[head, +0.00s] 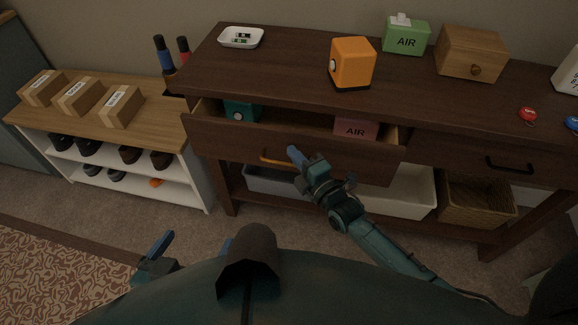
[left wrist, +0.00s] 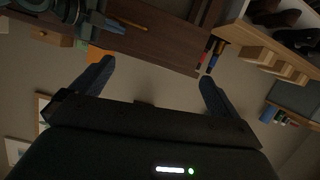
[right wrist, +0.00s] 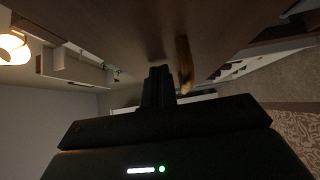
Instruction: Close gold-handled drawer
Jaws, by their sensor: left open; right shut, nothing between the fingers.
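The gold-handled drawer (head: 225,135) on the left of the dark wooden console stands pulled out, its inside showing. Its gold handle (head: 275,157) is on the front face. It also shows in the right wrist view (right wrist: 184,75). A teal box (head: 241,111) and a pink box (head: 356,128) are in the drawer. My right gripper (head: 296,154) is shut and empty, its tips at the drawer front just right of the handle; I cannot tell whether they touch it. My left gripper (head: 194,246) is open and empty, low in front of my body, away from the drawer.
The console top (head: 280,60) carries an orange box (head: 352,63), a green tissue box (head: 406,36) and a wooden box (head: 471,52). A closed dark-handled drawer (head: 510,164) is to the right. A shoe bench (head: 150,125) stands left. Bins and a basket (head: 475,198) sit below.

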